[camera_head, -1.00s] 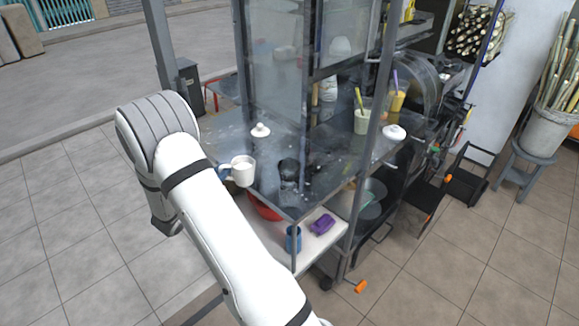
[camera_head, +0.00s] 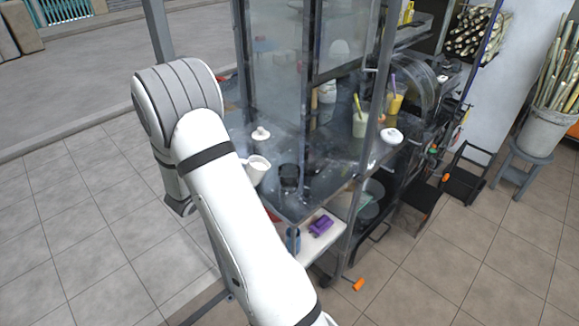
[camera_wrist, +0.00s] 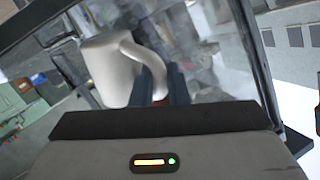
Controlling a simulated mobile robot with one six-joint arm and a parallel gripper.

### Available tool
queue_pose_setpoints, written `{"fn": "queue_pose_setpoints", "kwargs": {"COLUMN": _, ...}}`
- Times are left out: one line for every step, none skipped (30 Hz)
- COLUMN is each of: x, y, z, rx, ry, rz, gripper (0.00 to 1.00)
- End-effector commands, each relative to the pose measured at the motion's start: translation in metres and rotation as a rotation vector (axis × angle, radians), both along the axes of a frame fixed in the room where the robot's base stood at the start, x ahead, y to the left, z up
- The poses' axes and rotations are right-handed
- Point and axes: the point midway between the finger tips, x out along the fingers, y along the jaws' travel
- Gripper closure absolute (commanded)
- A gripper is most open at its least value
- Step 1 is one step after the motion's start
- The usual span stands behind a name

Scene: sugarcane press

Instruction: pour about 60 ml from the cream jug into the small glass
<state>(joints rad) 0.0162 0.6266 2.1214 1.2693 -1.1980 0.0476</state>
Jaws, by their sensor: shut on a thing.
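The cream jug (camera_head: 256,170) is white and tilted, its mouth up and toward the right, held above the dark cart top. A small dark-looking vessel (camera_head: 289,176), apparently the small glass, stands just right of the jug. I cannot make out any liquid stream or level. In the wrist view the jug (camera_wrist: 108,72) shows large, with its curved handle between the dark fingers of my gripper (camera_wrist: 164,85). My gripper is shut on the handle. In the head view my own arm hides the gripper. The small glass cannot be made out in the wrist view.
A white lidded pot (camera_head: 261,141) stands behind the jug. A glass-paned frame (camera_head: 275,70) and a metal post (camera_head: 366,130) bound the cart top. A purple cloth (camera_head: 321,226) lies below.

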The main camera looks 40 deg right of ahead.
Motion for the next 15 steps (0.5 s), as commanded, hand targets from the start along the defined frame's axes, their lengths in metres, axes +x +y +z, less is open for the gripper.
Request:
{"fn": "queue_pose_setpoints", "kwargs": {"x": -0.002, "y": -0.002, "z": 0.005, "rx": 0.015, "ry": -0.011, "rz": 0.0, "gripper": 1.0}}
{"fn": "queue_pose_setpoints", "kwargs": {"x": -0.002, "y": -0.004, "z": 0.006, "rx": 0.025, "ry": -0.019, "rz": 0.0, "gripper": 1.0}}
{"fn": "queue_pose_setpoints", "kwargs": {"x": -0.003, "y": -0.005, "z": 0.007, "rx": 0.034, "ry": -0.027, "rz": 0.0, "gripper": 1.0}}
{"fn": "queue_pose_setpoints", "kwargs": {"x": -0.004, "y": -0.006, "z": 0.008, "rx": 0.042, "ry": -0.031, "rz": 0.0, "gripper": 1.0}}
{"fn": "queue_pose_setpoints", "kwargs": {"x": -0.004, "y": -0.007, "z": 0.009, "rx": 0.05, "ry": -0.036, "rz": -0.001, "gripper": 1.0}}
{"fn": "queue_pose_setpoints", "kwargs": {"x": -0.005, "y": -0.008, "z": 0.009, "rx": 0.059, "ry": -0.042, "rz": -0.001, "gripper": 1.0}}
{"fn": "queue_pose_setpoints", "kwargs": {"x": -0.005, "y": -0.008, "z": 0.01, "rx": 0.063, "ry": -0.045, "rz": -0.001, "gripper": 1.0}}
{"fn": "queue_pose_setpoints", "kwargs": {"x": -0.006, "y": -0.009, "z": 0.011, "rx": 0.068, "ry": -0.049, "rz": -0.001, "gripper": 1.0}}
{"fn": "queue_pose_setpoints", "kwargs": {"x": -0.006, "y": -0.01, "z": 0.012, "rx": 0.075, "ry": -0.054, "rz": -0.001, "gripper": 1.0}}
{"fn": "queue_pose_setpoints", "kwargs": {"x": -0.007, "y": -0.01, "z": 0.012, "rx": 0.081, "ry": -0.057, "rz": -0.001, "gripper": 1.0}}
{"fn": "queue_pose_setpoints", "kwargs": {"x": -0.007, "y": -0.011, "z": 0.013, "rx": 0.086, "ry": -0.06, "rz": 0.0, "gripper": 1.0}}
{"fn": "queue_pose_setpoints", "kwargs": {"x": -0.008, "y": -0.012, "z": 0.013, "rx": 0.093, "ry": -0.065, "rz": -0.001, "gripper": 1.0}}
{"fn": "queue_pose_setpoints", "kwargs": {"x": -0.008, "y": -0.013, "z": 0.014, "rx": 0.095, "ry": -0.067, "rz": -0.001, "gripper": 1.0}}
{"fn": "queue_pose_setpoints", "kwargs": {"x": -0.009, "y": -0.013, "z": 0.014, "rx": 0.099, "ry": -0.069, "rz": -0.001, "gripper": 1.0}}
{"fn": "queue_pose_setpoints", "kwargs": {"x": -0.009, "y": -0.014, "z": 0.014, "rx": 0.102, "ry": -0.072, "rz": 0.0, "gripper": 1.0}}
